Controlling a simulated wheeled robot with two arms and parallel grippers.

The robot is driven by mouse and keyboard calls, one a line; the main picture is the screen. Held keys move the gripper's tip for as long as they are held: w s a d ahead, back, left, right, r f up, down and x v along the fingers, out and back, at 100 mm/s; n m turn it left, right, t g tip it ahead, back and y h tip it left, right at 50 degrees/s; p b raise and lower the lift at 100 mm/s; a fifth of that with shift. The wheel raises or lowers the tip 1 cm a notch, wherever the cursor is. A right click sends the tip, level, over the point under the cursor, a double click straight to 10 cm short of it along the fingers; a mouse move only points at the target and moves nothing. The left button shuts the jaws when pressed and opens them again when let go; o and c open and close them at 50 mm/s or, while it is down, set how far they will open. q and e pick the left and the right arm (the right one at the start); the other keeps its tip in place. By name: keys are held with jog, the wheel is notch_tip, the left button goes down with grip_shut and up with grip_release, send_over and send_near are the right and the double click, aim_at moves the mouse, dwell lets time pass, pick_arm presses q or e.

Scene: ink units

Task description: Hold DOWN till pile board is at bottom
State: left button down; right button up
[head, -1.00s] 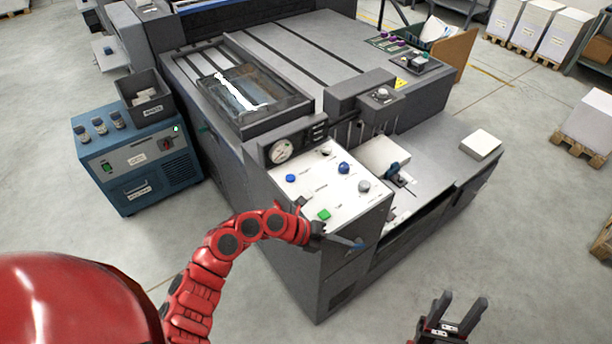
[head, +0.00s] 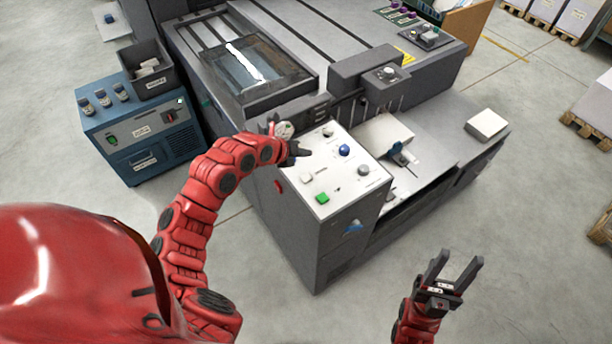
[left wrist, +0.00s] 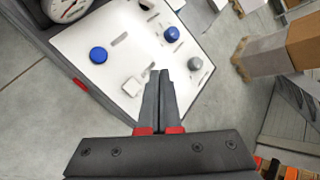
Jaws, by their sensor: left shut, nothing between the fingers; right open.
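The white control panel (head: 335,172) sits on the machine's near corner and carries several buttons. It also fills much of the left wrist view (left wrist: 115,40). My left gripper (head: 300,152) is shut and empty over the panel's left part; contact cannot be told. In the left wrist view its fingertips (left wrist: 160,72) lie between a pale square button (left wrist: 132,86) and a grey knob (left wrist: 195,63). A round blue button (left wrist: 98,55) is left of them. A green button (head: 322,198) is nearer me. Labels are unreadable. My right gripper (head: 459,257) is open. I cannot identify the pile board.
A gauge (left wrist: 66,8) stands beside the panel. A blue knob (head: 344,151) rises from the panel. A blue cabinet (head: 135,165) with a dark bin (head: 148,82) is at left. The floor around my right gripper is clear.

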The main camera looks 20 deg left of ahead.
pick_arm(q)
jog(key=b, duration=0.5)
send_over(304, 180)
notch_tip(304, 180, down, 8)
jog(key=shift+r, duration=0.15)
jog(key=shift+f, duration=0.55)
dwell(1.3)
jog(key=shift+f+b, duration=0.4)
jog(key=shift+b, duration=0.2)
jog(key=shift+f+b, duration=0.45)
dwell(0.4)
dwell(1.2)
jog(key=shift+r+p, duration=0.45)
jog(key=shift+r, duration=0.4)
